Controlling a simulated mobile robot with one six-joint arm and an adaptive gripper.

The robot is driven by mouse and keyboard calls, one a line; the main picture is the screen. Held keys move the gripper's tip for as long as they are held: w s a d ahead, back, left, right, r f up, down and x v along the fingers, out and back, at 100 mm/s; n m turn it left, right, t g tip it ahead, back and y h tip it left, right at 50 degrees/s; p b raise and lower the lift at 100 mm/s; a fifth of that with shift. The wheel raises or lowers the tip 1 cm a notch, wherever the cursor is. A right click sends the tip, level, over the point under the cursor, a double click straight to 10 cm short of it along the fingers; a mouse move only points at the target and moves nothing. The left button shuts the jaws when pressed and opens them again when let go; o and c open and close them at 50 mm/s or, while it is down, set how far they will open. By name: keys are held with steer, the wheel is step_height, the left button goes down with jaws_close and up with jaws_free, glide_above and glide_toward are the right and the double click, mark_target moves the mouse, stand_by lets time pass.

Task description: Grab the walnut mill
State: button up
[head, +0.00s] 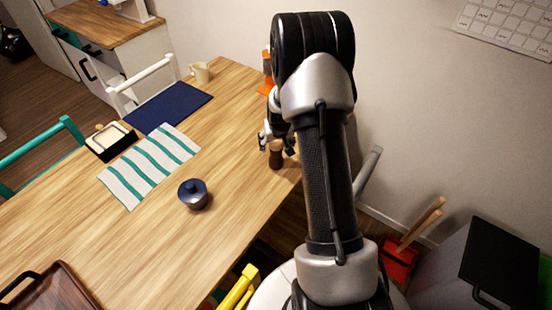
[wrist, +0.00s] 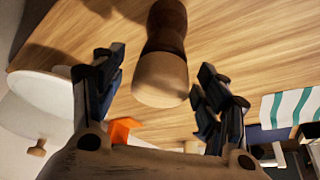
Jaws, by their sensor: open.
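The walnut mill (head: 276,157) stands on the wooden table near its right edge, dark brown with a lighter part. In the wrist view the mill (wrist: 163,60) shows a dark waisted body and a pale wooden end, between and just beyond the fingertips. My gripper (head: 277,140) is at the mill in the head view, partly hidden by my arm. In the wrist view my gripper (wrist: 157,75) is open, one finger on each side of the mill, with gaps on both sides. No contact with the mill shows.
An orange item (head: 266,86) stands behind my arm. The table between pot and mill is clear.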

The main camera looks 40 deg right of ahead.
steer(key=shift+r, duration=0.1)
steer(key=shift+c, duration=0.4)
jaws_close()
stand_by(0.3)
